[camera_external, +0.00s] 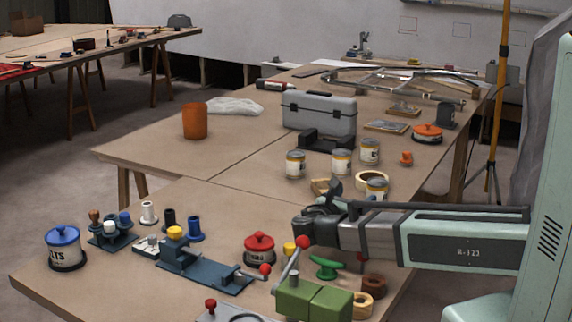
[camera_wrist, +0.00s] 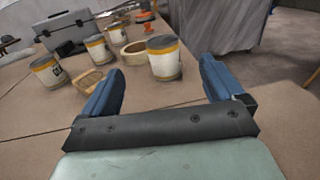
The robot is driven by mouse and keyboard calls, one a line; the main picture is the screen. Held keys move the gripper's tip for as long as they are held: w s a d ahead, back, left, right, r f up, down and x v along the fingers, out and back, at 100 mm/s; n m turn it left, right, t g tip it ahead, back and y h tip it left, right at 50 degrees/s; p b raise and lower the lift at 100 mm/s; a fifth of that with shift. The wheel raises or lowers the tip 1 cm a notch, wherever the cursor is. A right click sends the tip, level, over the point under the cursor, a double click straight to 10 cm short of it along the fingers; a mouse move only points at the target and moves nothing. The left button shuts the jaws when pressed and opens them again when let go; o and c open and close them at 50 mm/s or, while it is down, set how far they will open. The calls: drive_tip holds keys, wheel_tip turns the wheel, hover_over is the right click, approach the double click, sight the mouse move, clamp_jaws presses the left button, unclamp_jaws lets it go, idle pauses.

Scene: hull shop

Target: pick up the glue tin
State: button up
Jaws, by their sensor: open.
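Several similar tins with white labels and a yellow band stand upright on the far table; I cannot tell which one is the glue tin. The nearest tin (camera_wrist: 164,61) is beyond my open, empty gripper (camera_wrist: 161,66), between the fingertips in the wrist view. In the camera_external view this tin (camera_external: 377,187) is partly hidden behind my gripper (camera_external: 334,190). Another tin (camera_external: 295,164) stands to the left; it also shows in the wrist view (camera_wrist: 48,74). Two more tins, one in the middle (camera_external: 342,162) and one behind it (camera_external: 369,151), stand farther back.
A roll of tape (camera_external: 371,181) lies beside the nearest tin. A wooden piece (camera_wrist: 88,80) lies between the tins. A grey toolbox (camera_external: 319,113) and an orange cup (camera_external: 195,121) stand behind. The near table holds a blue fixture (camera_external: 205,275) and a red-lidded pot (camera_external: 259,250).

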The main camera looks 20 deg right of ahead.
sight(375, 184)
drive_tip(key=shift+x, duration=5.9)
drive_tip(key=shift+s+f, duration=0.1)
drive_tip(key=shift+f, duration=0.05)
drive_tip(key=shift+c, duration=0.2)
drive_tip(key=c, duration=1.3)
drive_tip(key=shift+r, duration=5.05)
